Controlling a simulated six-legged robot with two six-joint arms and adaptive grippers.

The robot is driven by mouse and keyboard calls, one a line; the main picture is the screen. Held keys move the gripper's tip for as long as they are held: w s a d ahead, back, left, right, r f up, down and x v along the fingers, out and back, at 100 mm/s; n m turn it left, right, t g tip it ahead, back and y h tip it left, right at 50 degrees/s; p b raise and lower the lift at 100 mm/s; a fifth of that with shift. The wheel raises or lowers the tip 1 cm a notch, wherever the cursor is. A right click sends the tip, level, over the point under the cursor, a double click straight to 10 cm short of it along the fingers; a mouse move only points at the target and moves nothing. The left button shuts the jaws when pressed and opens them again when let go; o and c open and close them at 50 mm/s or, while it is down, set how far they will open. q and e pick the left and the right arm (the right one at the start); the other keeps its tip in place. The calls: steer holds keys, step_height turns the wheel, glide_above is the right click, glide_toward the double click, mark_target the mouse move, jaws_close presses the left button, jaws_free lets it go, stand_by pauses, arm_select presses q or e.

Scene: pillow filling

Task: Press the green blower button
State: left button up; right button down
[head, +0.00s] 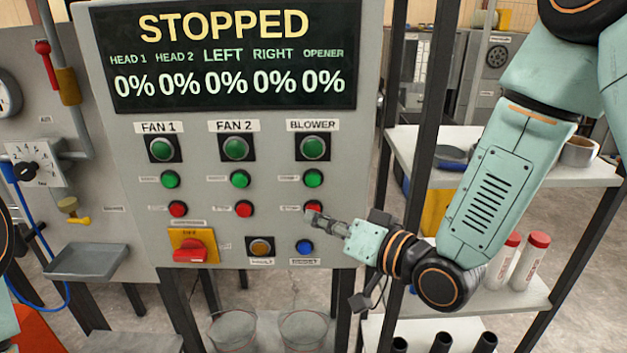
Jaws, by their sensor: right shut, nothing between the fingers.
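The control panel (120,200) faces me with a dark display (225,60) reading STOPPED and 0% in every column. Under the BLOWER label is a large green lamp or button (312,147), with a smaller green button (313,178) below it and a red button (312,208) below that. My right gripper (315,218) is shut and empty, its tips in front of the lower edge of the blower's red button, below the green one. I cannot tell whether the tips touch the panel. The small green button is uncovered. My left gripper is not in view.
FAN 1 and FAN 2 columns with green (240,179) and red buttons (244,208) lie to the left. A red rotary switch (190,250) and a blue button (304,247) sit lower. Shelves (510,298) with white bottles (531,262) stand right, behind my arm.

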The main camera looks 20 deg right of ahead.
mark_target(313, 180)
steer(key=w, duration=0.3)
steer(key=w+d, duration=0.1)
steer(key=w, duration=0.1)
steer(key=w+d, duration=0.1)
steer(key=w, duration=0.2)
steer(key=shift+w+d, duration=0.15)
steer(key=shift+w, duration=0.15)
stand_by(1.1)
steer(key=shift+w+d+f, duration=0.1)
steer(key=shift+w+f, duration=0.05)
steer(key=shift+w, duration=0.1)
steer(key=shift+r, duration=0.2)
steer(key=shift+w+d+f, duration=0.1)
steer(key=shift+w+f, duration=0.05)
steer(key=shift+w, duration=0.15)
stand_by(0.5)
